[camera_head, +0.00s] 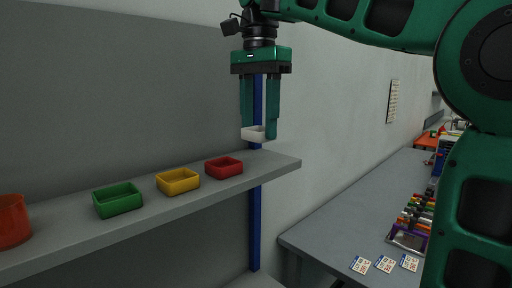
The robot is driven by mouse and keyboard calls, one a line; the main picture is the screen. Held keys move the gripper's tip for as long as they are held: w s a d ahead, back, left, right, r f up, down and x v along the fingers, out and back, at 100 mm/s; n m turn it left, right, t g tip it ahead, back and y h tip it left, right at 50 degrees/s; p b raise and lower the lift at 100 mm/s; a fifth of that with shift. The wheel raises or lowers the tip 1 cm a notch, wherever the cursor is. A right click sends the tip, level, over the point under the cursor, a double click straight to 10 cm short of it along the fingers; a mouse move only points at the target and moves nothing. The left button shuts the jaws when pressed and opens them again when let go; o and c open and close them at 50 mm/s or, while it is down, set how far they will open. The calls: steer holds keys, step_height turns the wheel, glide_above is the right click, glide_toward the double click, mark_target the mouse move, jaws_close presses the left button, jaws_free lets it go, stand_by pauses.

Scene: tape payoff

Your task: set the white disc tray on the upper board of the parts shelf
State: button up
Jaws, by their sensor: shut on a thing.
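My gripper (260,132) points straight down near the right end of the shelf's upper board (240,192). It is shut on the small white disc tray (252,133), gripped between its fingertips. The tray appears level and seems to be above the board, though I cannot tell its exact height or whether it is over the board's edge. Part of the tray is hidden by the right finger.
A red bin (223,167), a yellow bin (178,181), a green bin (118,199) and an orange-red container (13,222) stand on the board. A blue post (255,225) rises behind it. A grey workbench (340,215) with cards and tools is at right.

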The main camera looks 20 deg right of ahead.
mark_target(259, 127)
steer(key=shift+w+d+f, duration=0.3)
steer(key=shift+w+f, duration=0.15)
steer(key=shift+w, duration=0.2)
steer(key=shift+w+d+f, duration=0.25)
steer(key=shift+w+f, duration=0.15)
steer(key=shift+w, duration=0.2)
steer(key=shift+f, duration=2)
steer(key=shift+f, duration=0.1)
steer(key=o, duration=1)
